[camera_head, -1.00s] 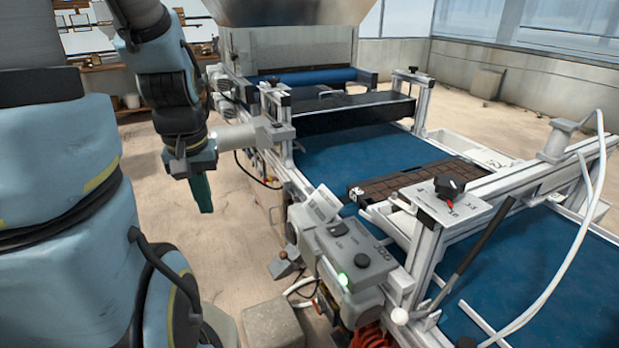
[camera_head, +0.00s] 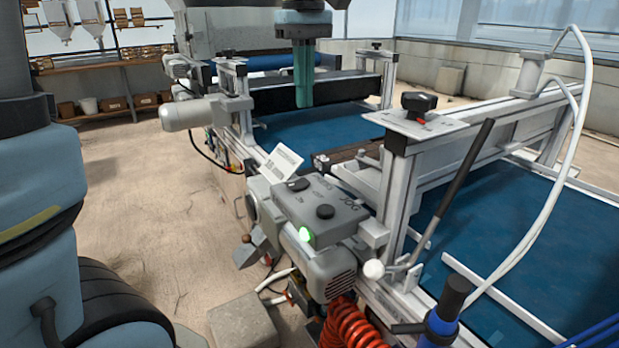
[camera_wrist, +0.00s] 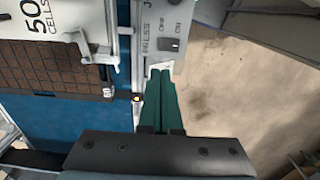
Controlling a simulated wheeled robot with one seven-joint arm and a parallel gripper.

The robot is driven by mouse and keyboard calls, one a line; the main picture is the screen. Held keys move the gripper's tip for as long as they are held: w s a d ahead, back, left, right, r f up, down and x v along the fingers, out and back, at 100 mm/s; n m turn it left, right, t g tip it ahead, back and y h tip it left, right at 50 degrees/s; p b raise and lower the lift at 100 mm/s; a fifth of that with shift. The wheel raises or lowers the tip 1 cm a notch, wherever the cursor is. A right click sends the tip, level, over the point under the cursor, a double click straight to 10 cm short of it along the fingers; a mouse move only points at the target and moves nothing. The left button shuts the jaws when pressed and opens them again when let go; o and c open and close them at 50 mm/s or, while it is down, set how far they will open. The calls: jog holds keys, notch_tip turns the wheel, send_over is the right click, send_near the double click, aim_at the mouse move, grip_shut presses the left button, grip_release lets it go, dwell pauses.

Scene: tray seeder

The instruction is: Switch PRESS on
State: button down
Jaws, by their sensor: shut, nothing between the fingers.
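The grey control box (camera_head: 318,205) stands on the near side of the machine frame, with dark controls on its top and a lit green lamp (camera_head: 306,235). In the wrist view, a grey panel (camera_wrist: 151,57) carries the word PRESS with OFF and ON marks. A small dark switch (camera_wrist: 171,45) sits beside them; its position is too small to tell. My gripper (camera_head: 304,103) points down, beyond and above the box, apart from it. Its green fingers also show in the wrist view (camera_wrist: 160,72), together and empty, their tips below the panel in the picture.
A white card (camera_head: 284,162) stands up behind the box. A black knob (camera_head: 418,103) on a plate, a dark lever (camera_head: 455,190) and a white hose (camera_head: 545,250) are to the right. A dark cell tray (camera_wrist: 60,70) lies on the blue belt (camera_head: 345,135).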

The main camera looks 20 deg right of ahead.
aim_at(307, 179)
jog(key=shift+s+d+r, duration=0.1)
jog(key=shift+d, duration=0.05)
notch_tip(307, 179, down, 14)
jog(key=shift+f+p, duration=0.1)
jog(key=shift+p, duration=0.25)
dwell(0.5)
jog(key=shift+p, duration=0.35)
jog(key=shift+d+f, duration=0.1)
jog(key=shift+s+a+r+p, duration=0.1)
jog(key=shift+a+r+p, duration=0.35)
jog(key=shift+a, duration=0.3)
